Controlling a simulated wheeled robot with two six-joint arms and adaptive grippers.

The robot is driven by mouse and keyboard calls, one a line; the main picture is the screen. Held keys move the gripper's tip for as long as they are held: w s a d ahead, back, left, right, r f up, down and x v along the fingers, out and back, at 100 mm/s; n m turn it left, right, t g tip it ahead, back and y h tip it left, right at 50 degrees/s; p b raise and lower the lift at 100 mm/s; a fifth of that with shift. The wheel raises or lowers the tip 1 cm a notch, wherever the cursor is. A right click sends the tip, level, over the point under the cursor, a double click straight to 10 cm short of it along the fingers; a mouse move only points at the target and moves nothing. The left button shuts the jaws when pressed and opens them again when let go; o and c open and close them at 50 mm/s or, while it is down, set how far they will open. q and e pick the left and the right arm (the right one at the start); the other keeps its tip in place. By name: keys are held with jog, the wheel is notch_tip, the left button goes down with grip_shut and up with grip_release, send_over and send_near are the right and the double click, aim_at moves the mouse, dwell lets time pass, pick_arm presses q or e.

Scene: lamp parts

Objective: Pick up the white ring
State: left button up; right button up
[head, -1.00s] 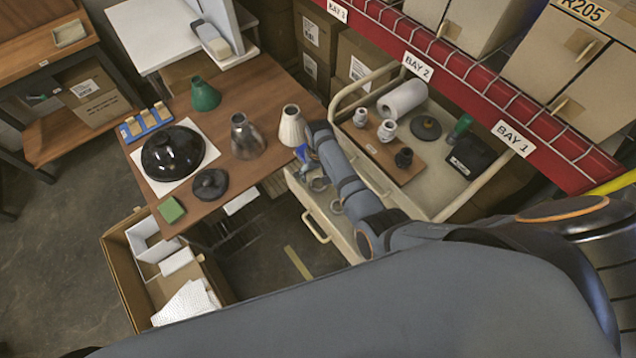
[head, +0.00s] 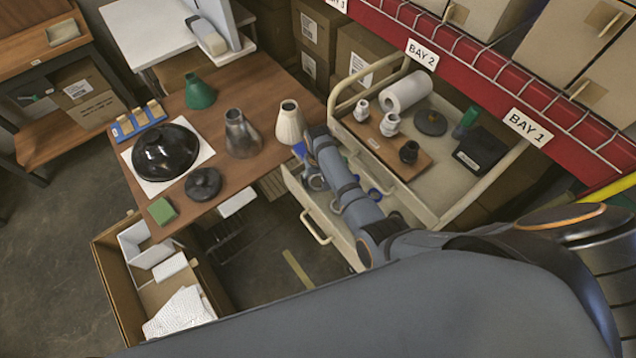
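My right arm (head: 345,185) reaches from the lower right over an open drawer (head: 318,228) of the beige cart. The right gripper (head: 303,153) is at the arm's far end, by the drawer's back left corner, and is mostly hidden by the arm. Its fingertips do not show clearly, so I cannot tell if it holds anything. Small ring shapes lie in the drawer. A pale ring (head: 317,183) shows just left of the arm, and blue pieces show on both sides of the arm. I cannot tell for sure which is the white ring. My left gripper is not in view.
The cart top (head: 448,180) carries sockets and a white roll (head: 407,91). A red shelf beam (head: 470,66) runs behind.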

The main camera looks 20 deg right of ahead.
jog(key=c, duration=0.5)
